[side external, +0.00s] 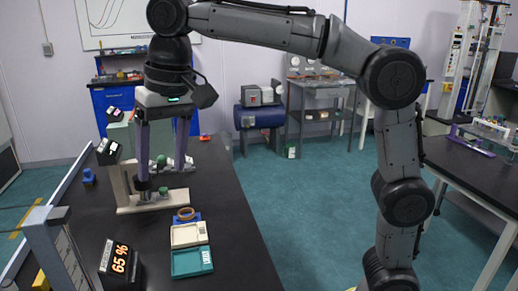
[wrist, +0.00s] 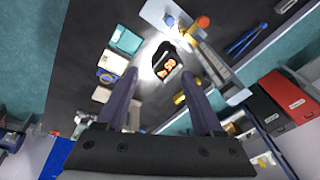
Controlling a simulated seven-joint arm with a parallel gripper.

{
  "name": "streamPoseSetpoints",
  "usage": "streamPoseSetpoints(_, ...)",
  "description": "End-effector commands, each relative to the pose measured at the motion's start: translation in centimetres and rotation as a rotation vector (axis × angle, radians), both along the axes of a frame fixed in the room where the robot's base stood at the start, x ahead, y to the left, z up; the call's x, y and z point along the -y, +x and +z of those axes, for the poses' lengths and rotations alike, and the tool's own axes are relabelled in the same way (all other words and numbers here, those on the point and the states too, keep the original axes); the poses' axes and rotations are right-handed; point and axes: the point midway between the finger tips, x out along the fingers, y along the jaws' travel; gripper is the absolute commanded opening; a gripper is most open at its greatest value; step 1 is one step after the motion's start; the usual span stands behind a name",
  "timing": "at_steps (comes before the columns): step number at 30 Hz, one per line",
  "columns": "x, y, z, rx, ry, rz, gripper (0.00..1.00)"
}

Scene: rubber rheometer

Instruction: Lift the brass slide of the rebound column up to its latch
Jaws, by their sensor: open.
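A grey upright column (side external: 50,232) stands at the left front of the black bench in the side view, cut by the frame edge; a yellow part (side external: 42,281) shows low beside it. My gripper (side external: 162,178) is open and points down by a cream stand (side external: 124,187), apart from the column.
Small dark boxes stand along the bench's left edge. The bench's right side is clear.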

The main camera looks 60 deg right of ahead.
Motion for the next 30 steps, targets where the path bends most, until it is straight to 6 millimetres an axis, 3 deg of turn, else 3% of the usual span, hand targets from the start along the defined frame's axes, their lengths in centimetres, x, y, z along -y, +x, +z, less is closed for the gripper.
streamPoseSetpoints(17,8.0,-6.5,2.0,0.107,0.018,-0.096,0.69)
streamPoseSetpoints(24,10.3,-9.6,1.3,0.144,0.014,-0.114,0.69)
streamPoseSetpoints(30,11.2,-11.2,0.3,0.156,0.007,-0.107,0.69)
